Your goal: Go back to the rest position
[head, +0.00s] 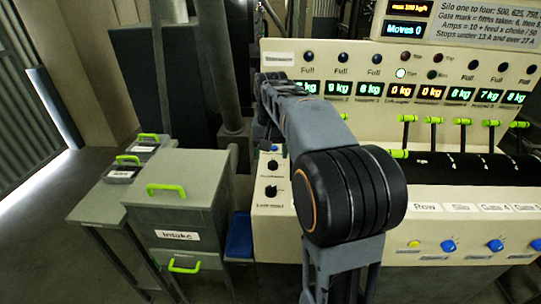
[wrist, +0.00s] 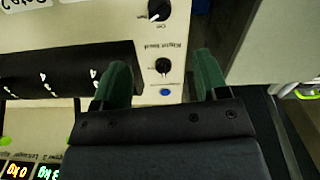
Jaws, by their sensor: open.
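My gripper (wrist: 161,82) is open in the wrist view, its two green fingers wide apart with nothing between them. Beyond the fingers is the cream control panel (wrist: 130,18), with two black knobs and a blue button; the view is upside down. I cannot tell the gap to the panel. In the head view my arm reaches up and forward, bent at a large black joint, in front of the panel's left part (head: 275,222). The fingers are not clear there.
Left of the panel stands a grey intake cabinet (head: 182,212) with green handles, beside a low grey table (head: 101,207) holding small bins. Green-tipped levers (head: 405,134) stand to the right. Floor at far left is clear.

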